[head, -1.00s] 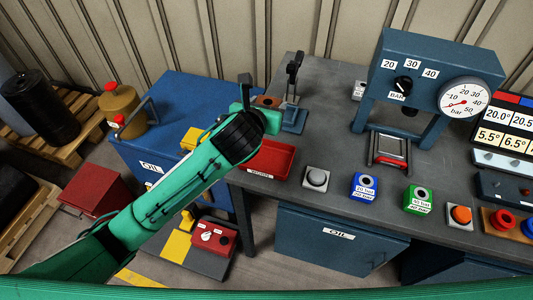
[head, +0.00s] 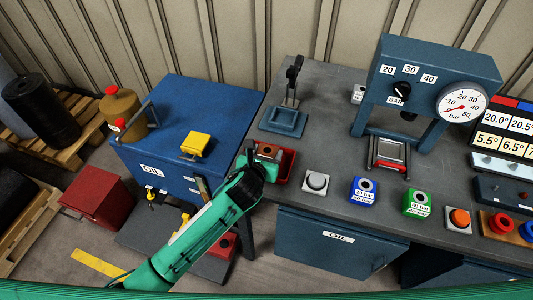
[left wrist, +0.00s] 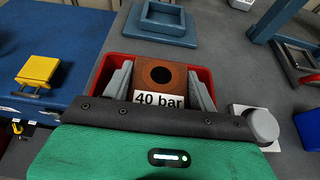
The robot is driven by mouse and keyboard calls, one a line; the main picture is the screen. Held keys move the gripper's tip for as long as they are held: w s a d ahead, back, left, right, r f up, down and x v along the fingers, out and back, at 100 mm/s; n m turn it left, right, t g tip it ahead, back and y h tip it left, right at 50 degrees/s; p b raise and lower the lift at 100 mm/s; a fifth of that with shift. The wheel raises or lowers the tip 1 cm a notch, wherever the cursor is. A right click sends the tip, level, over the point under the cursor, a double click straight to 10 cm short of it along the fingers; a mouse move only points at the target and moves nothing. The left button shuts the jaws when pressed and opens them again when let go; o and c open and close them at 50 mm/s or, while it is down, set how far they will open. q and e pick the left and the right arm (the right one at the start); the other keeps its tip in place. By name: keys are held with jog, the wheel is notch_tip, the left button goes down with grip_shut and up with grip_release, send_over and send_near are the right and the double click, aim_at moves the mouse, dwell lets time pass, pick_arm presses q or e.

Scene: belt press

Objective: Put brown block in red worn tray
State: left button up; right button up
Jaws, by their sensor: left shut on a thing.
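The brown block (head: 267,152) has a dark round hole in its top and a "40 bar" label, which reads clearly in the left wrist view (left wrist: 161,76). My left gripper (left wrist: 160,90) is shut on it, one grey finger on each side. The red tray (head: 288,165) is under and around the block near the front left of the bench; its red rim also shows in the left wrist view (left wrist: 114,60). I cannot tell whether the block touches the tray floor. My arm covers the tray's front. My right gripper is not in view.
An empty blue square fixture (head: 284,121) stands behind the tray. A grey button (head: 316,182) is close on the tray's right, then a blue box (head: 363,190) and a green box (head: 417,202). A blue cabinet with a yellow block (head: 196,144) is left.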

pick_arm(q)
jog(key=shift+f, duration=0.1)
jog(key=shift+f, duration=0.15)
jog(key=o, duration=1.5)
jog(key=shift+c, duration=0.2)
jog(key=shift+s, duration=0.1)
jog(key=b+v, duration=0.1)
jog(key=v, duration=1.1)
